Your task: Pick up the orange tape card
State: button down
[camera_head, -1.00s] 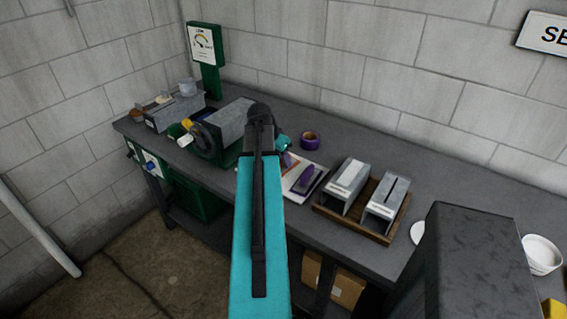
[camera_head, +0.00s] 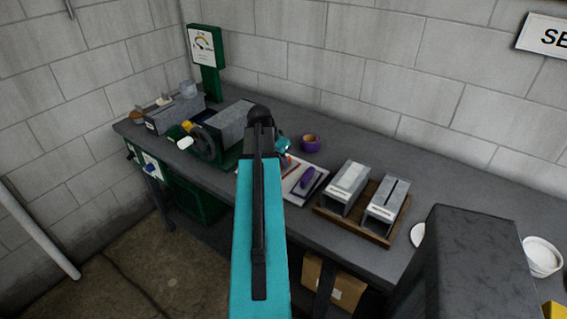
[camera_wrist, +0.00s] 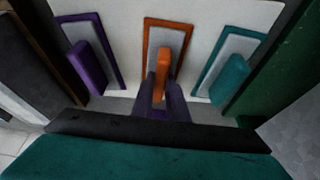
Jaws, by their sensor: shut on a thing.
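The orange tape card (camera_wrist: 182,33) is in the middle of the wrist view, an orange frame around a grey panel with a raised orange grip (camera_wrist: 162,63). My gripper (camera_wrist: 162,97) is shut on the lower part of this grip, with dark fingers on either side. The card appears to be still against the white sheet (camera_wrist: 130,15); any gap is hard to tell. A purple card (camera_wrist: 90,65) lies to its left and a teal card (camera_wrist: 232,75) to its right. In the head view my arm hides most of the gripper and the orange card.
The workbench (camera_head: 345,145) runs along a block wall. A wooden tray (camera_head: 350,229) with two grey holders is to the right. A grey machine with a green base (camera_head: 229,157) is close on the left.

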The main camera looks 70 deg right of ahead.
jog(key=shift+r, duration=0.15)
jog(key=shift+r+b, duration=0.8)
jog(key=shift+r, duration=0.7)
jog(key=w+a+r+b, duration=0.1)
jog(key=a+b, duration=0.6)
jog(key=a, duration=0.8)
jog(key=shift+w+a+r, duration=0.15)
jog(key=shift+w+r, duration=0.25)
jog(key=shift+w, duration=0.2)
jog(key=shift+a+r, duration=0.1)
